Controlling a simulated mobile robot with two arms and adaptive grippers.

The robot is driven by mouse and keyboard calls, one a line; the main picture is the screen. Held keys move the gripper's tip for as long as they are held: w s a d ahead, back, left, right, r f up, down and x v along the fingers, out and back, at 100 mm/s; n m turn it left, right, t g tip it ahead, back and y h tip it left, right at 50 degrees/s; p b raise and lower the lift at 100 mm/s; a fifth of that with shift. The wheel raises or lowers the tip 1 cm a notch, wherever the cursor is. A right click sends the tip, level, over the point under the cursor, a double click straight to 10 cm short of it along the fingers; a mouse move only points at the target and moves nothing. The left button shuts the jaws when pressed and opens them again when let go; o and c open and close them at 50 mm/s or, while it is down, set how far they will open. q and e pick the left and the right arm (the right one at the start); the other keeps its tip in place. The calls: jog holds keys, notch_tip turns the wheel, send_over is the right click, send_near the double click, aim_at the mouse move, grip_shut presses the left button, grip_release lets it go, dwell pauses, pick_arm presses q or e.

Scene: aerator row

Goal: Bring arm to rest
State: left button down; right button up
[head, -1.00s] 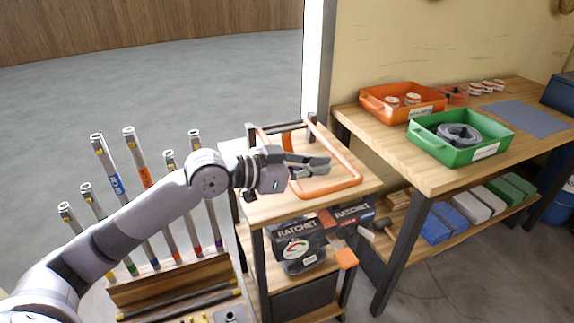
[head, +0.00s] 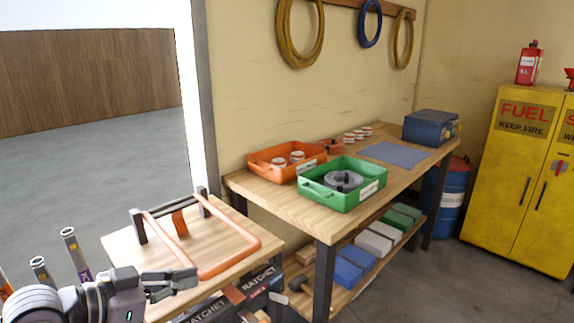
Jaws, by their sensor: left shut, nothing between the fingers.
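My left gripper (head: 183,284) is at the lower left of the head view, its arm coming in from the bottom left corner. Its dark fingers are shut with nothing between them. It points right, over the near part of a small wooden stand (head: 120,243). An orange tube frame (head: 237,258) with dark posts is on this stand, just beyond the fingers. I cannot tell whether the fingers touch it. My right gripper is not in view.
A wooden workbench (head: 290,216) holds an orange tray (head: 262,168), a green tray (head: 318,194) holding a grey coil, a grey-blue mat (head: 394,153) and a blue box (head: 428,127). A blue drum (head: 453,186) and yellow fuel cabinet (head: 509,197) stand right. Bare floor lies in front.

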pick_arm(q)
jog(key=s+d+f+n+g+y, duration=0.1)
jog(key=s+f+y, duration=0.1)
jog(key=s+f, duration=0.45)
jog(key=s+d+f+n+g+y, duration=0.1)
jog(key=s+f+n+g+y, duration=0.15)
jog(key=f, duration=0.75)
jog(key=s+f+n+g+y, duration=0.1)
jog(key=s+f+y, duration=0.1)
jog(key=s+f, duration=0.45)
jog(key=s+f+n+g+y, duration=0.25)
jog(key=s+f, duration=0.25)
jog(key=s, duration=0.3)
notch_tip(320, 180, down, 25)
jog(key=s+g+p, duration=0.1)
jog(key=g+p, duration=0.1)
jog(key=s+a+f, duration=0.4)
jog(key=s+f, duration=1)
jog(key=s, duration=0.2)
jog(key=shift+s+f+m+g+p, duration=0.3)
jog(key=shift+m+g+p, duration=0.1)
jog(key=shift+p, duration=0.05)
